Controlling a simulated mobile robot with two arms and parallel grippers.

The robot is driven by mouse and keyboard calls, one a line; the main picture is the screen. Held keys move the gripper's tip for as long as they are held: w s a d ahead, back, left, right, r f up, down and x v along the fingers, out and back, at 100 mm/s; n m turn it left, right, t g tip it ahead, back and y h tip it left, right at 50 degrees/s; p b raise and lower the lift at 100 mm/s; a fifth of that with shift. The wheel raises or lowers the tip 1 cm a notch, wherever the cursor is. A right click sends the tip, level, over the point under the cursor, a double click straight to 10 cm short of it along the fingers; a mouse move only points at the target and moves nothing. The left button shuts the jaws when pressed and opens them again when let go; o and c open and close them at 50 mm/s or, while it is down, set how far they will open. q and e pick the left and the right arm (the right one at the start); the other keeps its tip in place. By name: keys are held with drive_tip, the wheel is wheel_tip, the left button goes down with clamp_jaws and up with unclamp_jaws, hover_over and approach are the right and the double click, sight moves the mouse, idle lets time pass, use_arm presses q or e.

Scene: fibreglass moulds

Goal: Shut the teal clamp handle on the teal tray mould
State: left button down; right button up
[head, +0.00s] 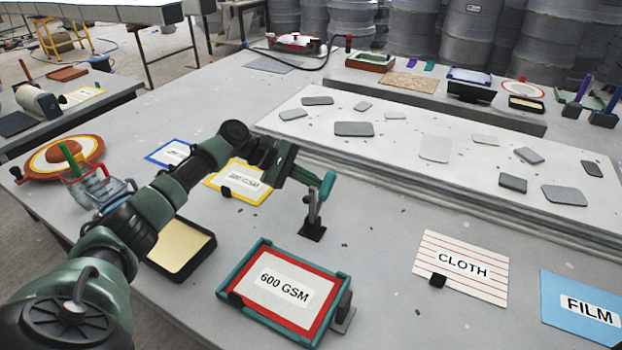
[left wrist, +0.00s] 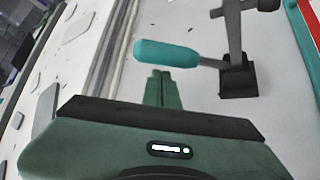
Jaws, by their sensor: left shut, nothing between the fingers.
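The teal tray mould (head: 308,258) lies at the front middle of the table, with a red inner border and a "600 GSM" card in it. Behind it stands a clamp on a black base (head: 312,231). Its teal handle (head: 327,186) is raised, standing up in the head view. The left wrist view shows the teal handle (left wrist: 165,53) just beyond my fingertips, with the clamp base (left wrist: 238,78) to the right. My left gripper (head: 312,180) is shut and empty, its tips close beside the handle; I cannot tell if they touch. My right gripper is out of view.
A "CLOTH" card (head: 463,267) and a blue "FILM" card (head: 583,308) lie at right. A yellow-framed card (head: 240,183) and a tan-lined tray (head: 183,250) lie near my left arm. A long pale slab (head: 400,150) with grey plates spans the back.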

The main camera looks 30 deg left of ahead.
sight(328, 181)
use_arm(q)
drive_tip(key=shift+d+r, duration=0.15)
drive_tip(key=shift+d, duration=0.05)
drive_tip(key=shift+s+r, duration=0.1)
drive_tip(key=shift+s, duration=0.05)
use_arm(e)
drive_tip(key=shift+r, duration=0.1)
